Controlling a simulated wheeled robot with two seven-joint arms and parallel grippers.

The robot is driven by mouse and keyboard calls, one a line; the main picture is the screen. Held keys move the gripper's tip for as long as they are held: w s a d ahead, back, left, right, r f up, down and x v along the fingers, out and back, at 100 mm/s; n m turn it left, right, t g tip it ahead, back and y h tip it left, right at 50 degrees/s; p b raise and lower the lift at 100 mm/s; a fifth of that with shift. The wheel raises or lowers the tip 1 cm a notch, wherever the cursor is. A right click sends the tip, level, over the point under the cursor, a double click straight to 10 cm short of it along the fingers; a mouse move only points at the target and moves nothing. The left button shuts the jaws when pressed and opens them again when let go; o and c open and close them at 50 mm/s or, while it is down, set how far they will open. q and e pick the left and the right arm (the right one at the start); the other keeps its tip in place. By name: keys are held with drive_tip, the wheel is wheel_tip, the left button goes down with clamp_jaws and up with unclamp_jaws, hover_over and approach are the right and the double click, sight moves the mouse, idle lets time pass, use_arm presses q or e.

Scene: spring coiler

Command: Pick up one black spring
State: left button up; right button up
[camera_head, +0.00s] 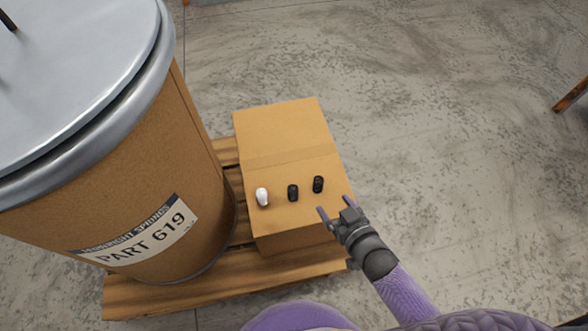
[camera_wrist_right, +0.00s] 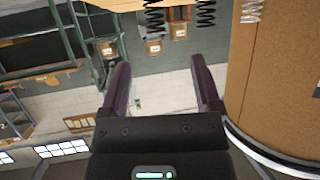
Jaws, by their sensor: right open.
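Two black springs stand on a closed cardboard box (camera_head: 285,130): one in the middle (camera_head: 293,193) and one to the right (camera_head: 318,184). A white spring (camera_head: 262,197) stands left of them. In the right wrist view, the black springs (camera_wrist_right: 153,15) (camera_wrist_right: 206,12) and the white spring (camera_wrist_right: 251,10) show at the top edge, partly cut off. My right gripper (camera_head: 334,207) is open and empty over the box's near right edge, close to the right black spring and apart from it. Its fingers also show in the wrist view (camera_wrist_right: 160,75). My left gripper is not in view.
A large brown drum (camera_head: 110,190) with a metal lid, labelled PART 619, stands left of the box. Both rest on a wooden pallet (camera_head: 150,300). Bare concrete floor (camera_head: 450,130) lies open to the right. A wooden leg (camera_head: 571,95) shows at the right edge.

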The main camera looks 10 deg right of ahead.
sight(321, 187)
drive_tip(key=b+x, duration=0.3)
drive_tip(key=x, duration=0.2)
drive_tip(key=shift+w+f, duration=0.2)
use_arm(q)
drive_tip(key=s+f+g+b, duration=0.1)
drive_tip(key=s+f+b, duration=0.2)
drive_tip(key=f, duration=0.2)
use_arm(e)
drive_tip(key=w+f, duration=0.1)
drive_tip(key=w, duration=0.1)
drive_tip(key=shift+w+f, duration=0.35)
drive_tip(key=shift+f, duration=0.05)
drive_tip(key=shift+w+a+b, duration=0.2)
drive_tip(key=shift+w+b, duration=0.15)
drive_tip(key=shift+w, duration=0.4)
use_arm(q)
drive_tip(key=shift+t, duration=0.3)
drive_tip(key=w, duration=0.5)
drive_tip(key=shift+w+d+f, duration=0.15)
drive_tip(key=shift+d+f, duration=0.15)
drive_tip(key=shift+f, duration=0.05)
use_arm(e)
clamp_jaws()
